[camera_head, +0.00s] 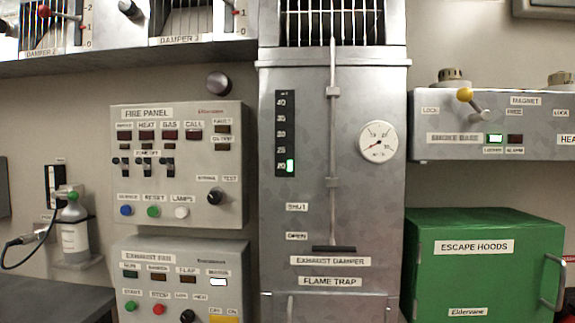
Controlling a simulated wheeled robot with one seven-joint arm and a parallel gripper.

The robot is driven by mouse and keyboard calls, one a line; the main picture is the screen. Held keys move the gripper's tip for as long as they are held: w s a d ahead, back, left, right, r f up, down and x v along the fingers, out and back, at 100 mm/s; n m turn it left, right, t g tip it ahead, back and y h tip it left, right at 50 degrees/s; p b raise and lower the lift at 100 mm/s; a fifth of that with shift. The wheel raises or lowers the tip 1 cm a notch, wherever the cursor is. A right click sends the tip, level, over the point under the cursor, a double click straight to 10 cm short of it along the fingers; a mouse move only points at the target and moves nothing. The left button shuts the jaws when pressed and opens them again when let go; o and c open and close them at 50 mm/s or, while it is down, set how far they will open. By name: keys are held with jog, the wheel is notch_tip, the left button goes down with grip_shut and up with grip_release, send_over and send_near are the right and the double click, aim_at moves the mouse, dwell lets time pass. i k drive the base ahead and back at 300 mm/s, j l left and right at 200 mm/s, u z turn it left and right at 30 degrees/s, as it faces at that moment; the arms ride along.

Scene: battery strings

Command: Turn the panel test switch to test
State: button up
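The fire panel (178,163) is a grey metal box on the wall at left of centre. Its test switch (215,197) is a round black knob at the panel's lower right. Two small labels sit above the knob; the right one reads TEST and the left one seems to read NORMAL. The knob's pointer is too small to tell which label it faces. My gripper is not in view.
Blue, green and white buttons (153,211) lie left of the knob. The exhaust fan panel (180,280) is just below. The exhaust damper column (332,225) stands to the right, with a vertical rod. A green escape hoods box (485,285) is at lower right.

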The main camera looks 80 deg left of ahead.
aim_at(214, 196)
jog(key=u, duration=3.05)
